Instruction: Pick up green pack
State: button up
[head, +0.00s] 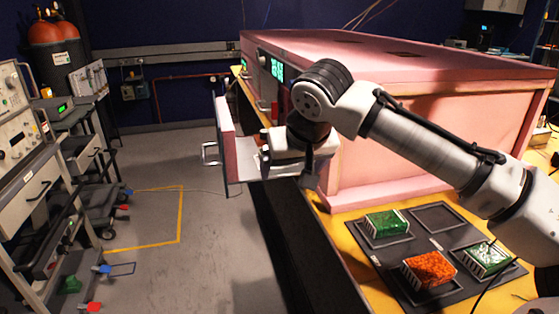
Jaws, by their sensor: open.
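Two packs with green tops and white slatted sides are in the head view. One green pack (386,224) sits in the upper left space of the dark tray (463,292). The other green pack (488,257) sits at the right of the tray, partly crossed by a dark cable. My gripper (291,172) is open, with nothing seen in it. It is beside the pink enclosure's front, up and to the left of the packs and apart from them. Its fingertips are small and dark, and partly hard to make out.
An orange pack (430,269) sits in the tray between the green ones. An empty tray space (438,217) lies at the back. Equipment racks (30,180) stand far left; the floor between is clear.

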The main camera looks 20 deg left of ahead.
jog(key=w+a, duration=0.1)
jog(key=w, duration=0.1)
jog(key=w+a+p, duration=0.1)
jog(key=w+a, duration=0.3)
jog(key=shift+w+r, duration=0.2)
jog(key=shift+w, duration=0.1)
jog(key=shift+w+a+p, duration=0.3)
jog(key=shift+w+a, duration=0.05)
jog(key=shift+w, duration=0.2)
jog(key=shift+w+a+p, duration=0.25)
jog(key=shift+w+a, duration=0.1)
jog(key=shift+w, duration=0.2)
jog(key=shift+x, duration=1.15)
jog(key=shift+w+f, duration=0.2)
jog(key=shift+f, duration=0.2)
jog(key=c, duration=1.1)
jog(key=shift+r, duration=0.1)
